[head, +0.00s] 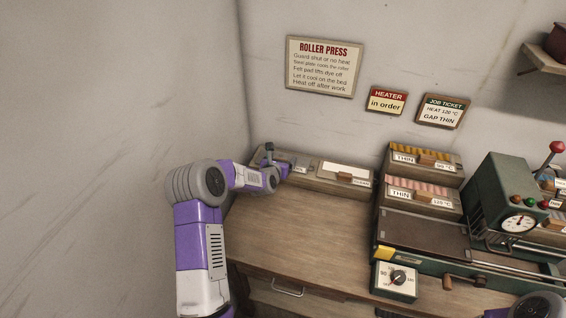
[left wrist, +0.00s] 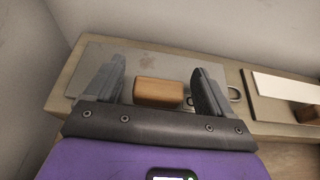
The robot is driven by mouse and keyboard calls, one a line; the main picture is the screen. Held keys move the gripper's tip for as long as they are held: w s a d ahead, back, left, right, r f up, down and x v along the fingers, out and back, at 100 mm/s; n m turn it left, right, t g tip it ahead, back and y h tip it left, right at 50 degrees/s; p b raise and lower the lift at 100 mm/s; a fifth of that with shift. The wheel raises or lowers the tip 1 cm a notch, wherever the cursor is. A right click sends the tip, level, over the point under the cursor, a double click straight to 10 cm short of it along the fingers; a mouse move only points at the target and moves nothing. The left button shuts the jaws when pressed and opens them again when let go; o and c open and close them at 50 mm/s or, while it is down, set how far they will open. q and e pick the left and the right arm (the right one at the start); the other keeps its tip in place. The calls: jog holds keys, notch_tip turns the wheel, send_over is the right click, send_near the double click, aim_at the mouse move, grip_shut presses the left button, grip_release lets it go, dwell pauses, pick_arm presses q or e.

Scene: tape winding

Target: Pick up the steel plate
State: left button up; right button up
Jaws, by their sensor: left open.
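The steel plate (left wrist: 150,62) is a flat grey sheet lying on a low bench box at the back left. A wooden block handle (left wrist: 159,93) stands on it. In the left wrist view my left gripper (left wrist: 162,80) is open, with one finger on each side of the handle and gaps showing between. In the head view my left gripper (head: 271,152) is over the plate's box and hides much of it. My right gripper is not in view; only part of my right arm shows at the bottom right.
A box with a white pad (head: 346,170) adjoins on the right. Two boxes of patterned strips (head: 424,163) and the green roller press (head: 497,195) stand farther right. A wall is close on the left. The wooden bench top (head: 305,230) in front is clear.

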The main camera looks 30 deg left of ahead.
pick_arm(q)
jog(key=shift+w, duration=0.1)
jog(key=c, duration=1.4)
jog(key=shift+r, duration=0.15)
